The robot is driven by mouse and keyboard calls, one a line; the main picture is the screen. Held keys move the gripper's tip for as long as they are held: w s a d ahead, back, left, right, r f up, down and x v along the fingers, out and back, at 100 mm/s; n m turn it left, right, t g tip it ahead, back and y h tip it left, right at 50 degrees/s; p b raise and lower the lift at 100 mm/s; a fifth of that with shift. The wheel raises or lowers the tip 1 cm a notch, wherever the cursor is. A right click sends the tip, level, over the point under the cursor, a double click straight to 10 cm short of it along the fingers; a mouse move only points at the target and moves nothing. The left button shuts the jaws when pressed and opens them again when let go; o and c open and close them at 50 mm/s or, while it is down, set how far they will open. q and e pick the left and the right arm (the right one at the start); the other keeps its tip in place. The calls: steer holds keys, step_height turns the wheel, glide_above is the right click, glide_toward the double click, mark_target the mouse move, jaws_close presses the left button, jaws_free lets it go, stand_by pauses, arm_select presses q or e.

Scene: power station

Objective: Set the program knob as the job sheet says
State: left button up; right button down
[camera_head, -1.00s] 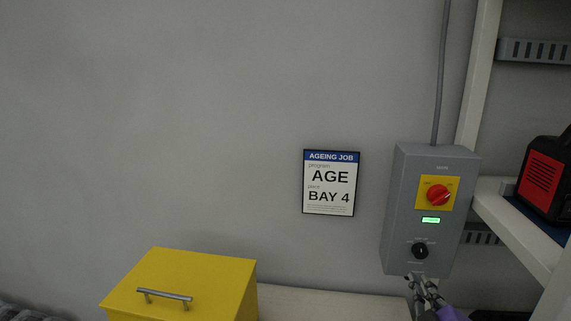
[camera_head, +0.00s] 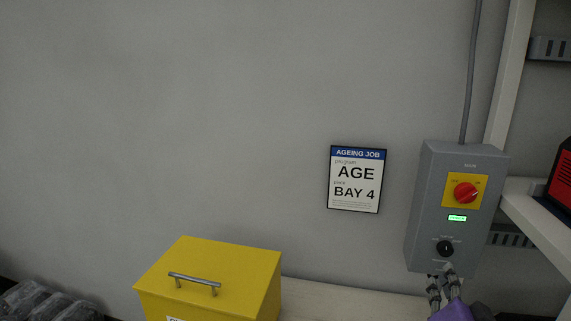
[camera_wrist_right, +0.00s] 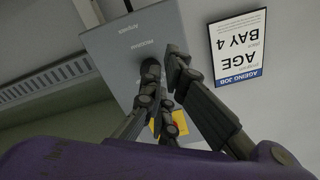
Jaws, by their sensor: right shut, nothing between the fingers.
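The black program knob (camera_head: 445,248) is low on the grey control box (camera_head: 424,205), with a light mark whose setting is too small to read. The job sheet (camera_head: 357,179) on the wall reads "AGEING JOB", program "AGE", place "BAY 4"; it also shows upside down in the right wrist view (camera_wrist_right: 238,46). My right gripper (camera_head: 440,276) is shut and empty just below the knob, at the box's lower edge. My left gripper is out of view.
A red rotary switch (camera_head: 465,193) on a yellow plate and a lit green display (camera_head: 457,218) sit above the knob. A shelf upright (camera_head: 511,75) stands right of the box.

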mark_target(445, 249)
steer(key=b+x, duration=0.1)
steer(key=x, duration=0.4)
steer(key=shift+w+f, duration=0.1)
steer(key=shift+f, duration=0.05)
steer(key=shift+w+d, duration=0.1)
steer(key=shift+w, duration=0.3)
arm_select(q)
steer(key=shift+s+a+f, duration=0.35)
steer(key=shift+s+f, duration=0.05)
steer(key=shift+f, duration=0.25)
arm_select(e)
steer(key=shift+r, duration=0.3)
